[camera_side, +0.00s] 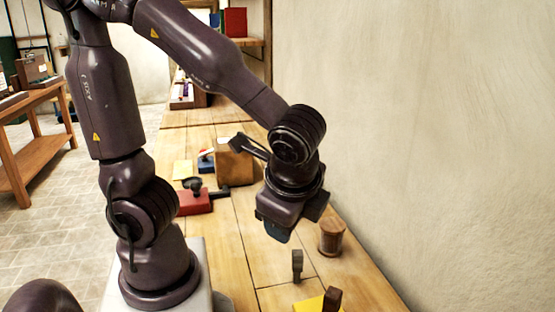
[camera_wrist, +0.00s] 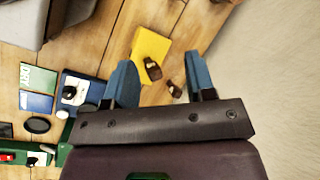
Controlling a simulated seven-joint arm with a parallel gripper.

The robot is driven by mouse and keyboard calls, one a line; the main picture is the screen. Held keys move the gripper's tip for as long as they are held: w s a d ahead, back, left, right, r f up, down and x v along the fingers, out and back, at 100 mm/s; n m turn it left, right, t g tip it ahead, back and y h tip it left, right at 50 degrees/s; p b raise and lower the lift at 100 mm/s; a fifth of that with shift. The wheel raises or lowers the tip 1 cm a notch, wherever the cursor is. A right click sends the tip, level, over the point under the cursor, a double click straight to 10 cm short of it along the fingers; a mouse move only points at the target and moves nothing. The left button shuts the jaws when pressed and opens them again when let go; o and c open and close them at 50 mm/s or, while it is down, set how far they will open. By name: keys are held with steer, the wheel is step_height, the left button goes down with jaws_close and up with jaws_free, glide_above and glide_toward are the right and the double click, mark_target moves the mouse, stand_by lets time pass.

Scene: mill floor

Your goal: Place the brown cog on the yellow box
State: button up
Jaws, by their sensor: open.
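My gripper (camera_side: 275,232) hangs above the table with nothing visible in it; its two blue fingers stand apart in the wrist view (camera_wrist: 162,82). The yellow box (camera_wrist: 152,50) lies beyond the fingers, and part of it shows at the bottom edge of the side view (camera_side: 308,304). A small dark brown piece (camera_wrist: 153,69) is at the box's near right corner; I cannot tell if it rests on it. Another brown piece (camera_wrist: 174,89) shows between the fingers, apart from the box. I cannot tell which piece is the cog.
A brown wooden spool-like piece (camera_side: 331,238) stands near the wall, with a small dark upright piece (camera_side: 297,266) left of it. A wooden block (camera_side: 235,164) and a red box (camera_side: 195,202) are farther back. A blue box (camera_wrist: 80,91) lies left of the fingers.

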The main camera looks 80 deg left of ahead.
steer(key=a+r+n+t+h, duration=0.3)
steer(key=r+n+t+h, duration=0.1)
steer(key=r+n, duration=0.4)
steer(key=shift+s+a+n+t+h, duration=0.2)
steer(key=shift+s+n+t+h, duration=0.1)
steer(key=shift+s+n+h, duration=0.3)
